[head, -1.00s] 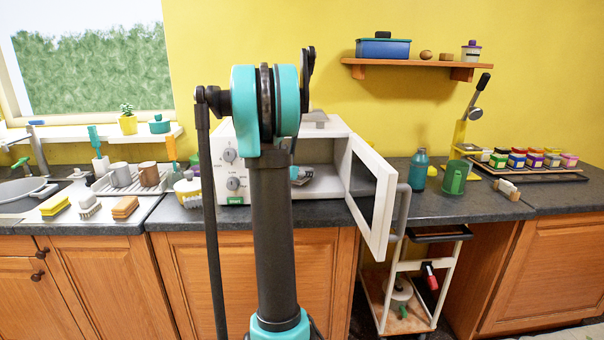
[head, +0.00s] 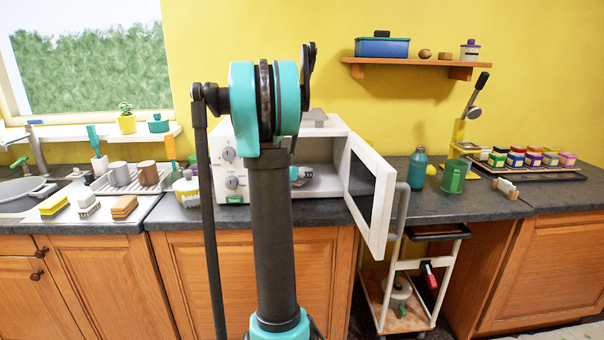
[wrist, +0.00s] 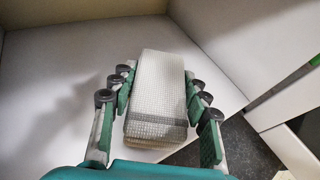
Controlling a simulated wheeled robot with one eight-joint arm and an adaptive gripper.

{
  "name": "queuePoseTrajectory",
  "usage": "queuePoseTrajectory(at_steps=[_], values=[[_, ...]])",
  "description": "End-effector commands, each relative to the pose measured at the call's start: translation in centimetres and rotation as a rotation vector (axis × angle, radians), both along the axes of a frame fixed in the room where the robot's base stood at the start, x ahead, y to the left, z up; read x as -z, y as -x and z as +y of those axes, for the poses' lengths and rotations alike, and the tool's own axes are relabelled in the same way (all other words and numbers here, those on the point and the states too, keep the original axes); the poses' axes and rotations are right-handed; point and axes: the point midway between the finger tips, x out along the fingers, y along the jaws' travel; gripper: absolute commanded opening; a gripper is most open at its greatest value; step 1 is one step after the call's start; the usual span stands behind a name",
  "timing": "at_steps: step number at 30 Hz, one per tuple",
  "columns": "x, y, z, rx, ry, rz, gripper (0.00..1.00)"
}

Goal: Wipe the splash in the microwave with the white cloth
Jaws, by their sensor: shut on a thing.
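The white microwave (head: 335,124) stands on the counter with its door (head: 369,197) swung open to the right. My gripper (wrist: 158,78) is inside it, shut on the white cloth (wrist: 155,105), a folded block with a waffle weave between the two fingers. In the head view my gripper (head: 301,177) shows only in part, behind my arm. The wrist view shows the pale microwave floor (wrist: 50,90) around and ahead of the cloth. Shadows lie on the floor at left. I cannot make out the splash in either view; the cloth or my arm may hide it.
The open door and its grey handle (head: 401,207) stick out over the counter's front edge. A teal bottle (head: 418,170) and a green mug (head: 453,176) stand right of it. A yellow-and-white pot (head: 187,190) stands close left of the microwave. A trolley (head: 408,285) is below the door.

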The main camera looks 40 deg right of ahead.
Motion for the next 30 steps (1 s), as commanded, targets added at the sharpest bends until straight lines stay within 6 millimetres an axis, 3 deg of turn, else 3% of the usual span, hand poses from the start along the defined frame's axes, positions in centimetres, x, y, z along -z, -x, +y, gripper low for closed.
queuePoseTrajectory(at_steps=[18,30], values=[[0.0,4.3,3.2,-0.001,0.0,0.0,0.1],[0.0,4.6,3.4,0.0,0.0,0.0,0.1]])
